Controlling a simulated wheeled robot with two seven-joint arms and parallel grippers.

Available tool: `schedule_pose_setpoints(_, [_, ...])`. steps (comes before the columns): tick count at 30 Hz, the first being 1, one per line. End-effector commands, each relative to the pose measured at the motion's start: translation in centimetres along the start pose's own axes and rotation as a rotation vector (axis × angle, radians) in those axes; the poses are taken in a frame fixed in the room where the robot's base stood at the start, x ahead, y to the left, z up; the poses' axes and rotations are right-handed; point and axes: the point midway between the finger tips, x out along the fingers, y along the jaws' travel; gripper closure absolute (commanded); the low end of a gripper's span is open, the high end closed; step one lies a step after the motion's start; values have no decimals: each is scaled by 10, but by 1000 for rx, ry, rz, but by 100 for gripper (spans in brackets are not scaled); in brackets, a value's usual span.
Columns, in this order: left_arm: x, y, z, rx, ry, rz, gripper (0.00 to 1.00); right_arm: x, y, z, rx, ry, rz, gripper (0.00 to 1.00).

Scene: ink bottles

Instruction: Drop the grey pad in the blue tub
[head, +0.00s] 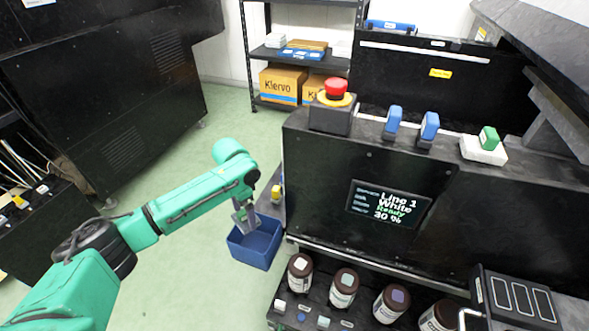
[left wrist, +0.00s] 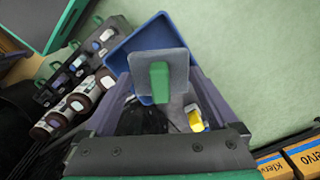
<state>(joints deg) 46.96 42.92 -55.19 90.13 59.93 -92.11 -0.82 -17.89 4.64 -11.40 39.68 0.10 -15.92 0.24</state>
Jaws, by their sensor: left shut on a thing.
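The blue tub (head: 258,257) is open-topped and stands at the left end of the black machine. My left gripper (head: 243,208) points down over the tub. It is shut on the grey pad, a flat square plate with a green grip block, seen clearly in the left wrist view (left wrist: 177,62). In that view the pad lies in front of the tub (left wrist: 125,52) and covers part of it. The head view shows the pad small and partly hidden by the gripper, above the tub's opening. My right gripper is in neither view.
A yellow-capped item (head: 276,192) stands beside the tub near the machine. Several brown bottles (head: 343,288) stand on a low shelf to the right. The machine (head: 330,170) carries a red button (head: 337,89). Green floor is clear to the left.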

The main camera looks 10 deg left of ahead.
Motion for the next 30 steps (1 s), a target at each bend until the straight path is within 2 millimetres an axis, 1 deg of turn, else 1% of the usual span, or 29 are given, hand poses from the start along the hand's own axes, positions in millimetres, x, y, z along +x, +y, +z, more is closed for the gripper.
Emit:
schedule_pose_setpoints(3, [-2,0,0,0,1,0,65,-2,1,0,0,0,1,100])
schedule_pose_setpoints(4, [-2,0,0,0,1,0,3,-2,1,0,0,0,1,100])
schedule_pose_setpoints(5, [-2,0,0,0,1,0,0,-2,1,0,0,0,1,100])
schedule_pose_setpoints(11, [-2,0,0,0,0,0,0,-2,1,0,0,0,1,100])
schedule_pose_setpoints(14, [-8,0,0,0,2,0,0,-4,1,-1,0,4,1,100])
schedule_pose_setpoints(16, [-19,0,-1,0,3,0,0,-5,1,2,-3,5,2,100])
schedule_pose_setpoints(18, [-36,0,0,0,3,-2,0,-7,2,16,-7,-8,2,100])
schedule_pose_setpoints(20, [-54,0,-1,0,5,-2,0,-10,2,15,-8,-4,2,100])
schedule_pose_setpoints(24, [-98,0,-1,0,5,-3,0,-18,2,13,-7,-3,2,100])
schedule_pose_setpoints(27, [-123,0,-1,1,4,-2,0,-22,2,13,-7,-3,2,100])
schedule_pose_setpoints(30, [-139,0,-1,0,3,-1,0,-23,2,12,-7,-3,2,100])
